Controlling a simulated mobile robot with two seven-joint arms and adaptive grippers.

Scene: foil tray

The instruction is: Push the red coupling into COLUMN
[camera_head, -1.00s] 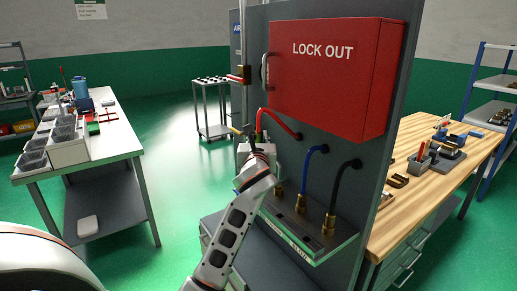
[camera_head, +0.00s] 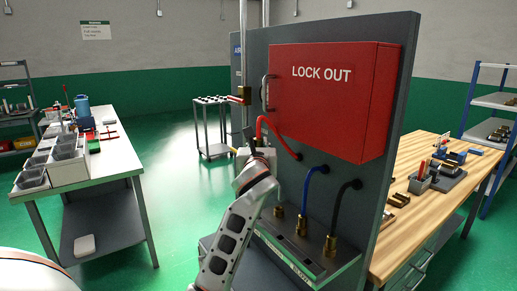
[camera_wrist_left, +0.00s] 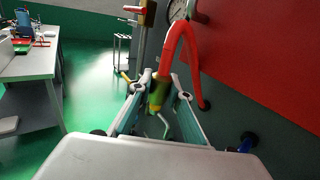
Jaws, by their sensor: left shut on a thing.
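My left gripper (camera_head: 254,146) is shut on the end of the red hose, in front of the grey panel. In the left wrist view, a brass-coloured red coupling (camera_wrist_left: 158,93) sits between the fingers (camera_wrist_left: 160,80), its lower end pointing down and free. The red hose (camera_head: 262,122) loops up from it and over to the panel, below the red LOCK OUT box. A blue hose (camera_head: 308,182) and a black hose (camera_head: 336,205) run down to brass fittings on the manifold (camera_head: 310,262). I cannot read which port is COLUMN. My right gripper is out of view.
The LOCK OUT box (camera_head: 335,100) juts out above the hoses. A vertical pipe with a red-handled valve (camera_head: 240,96) stands left of the gripper. A white bench (camera_head: 105,165) is at left and a wooden bench (camera_head: 430,205) at right.

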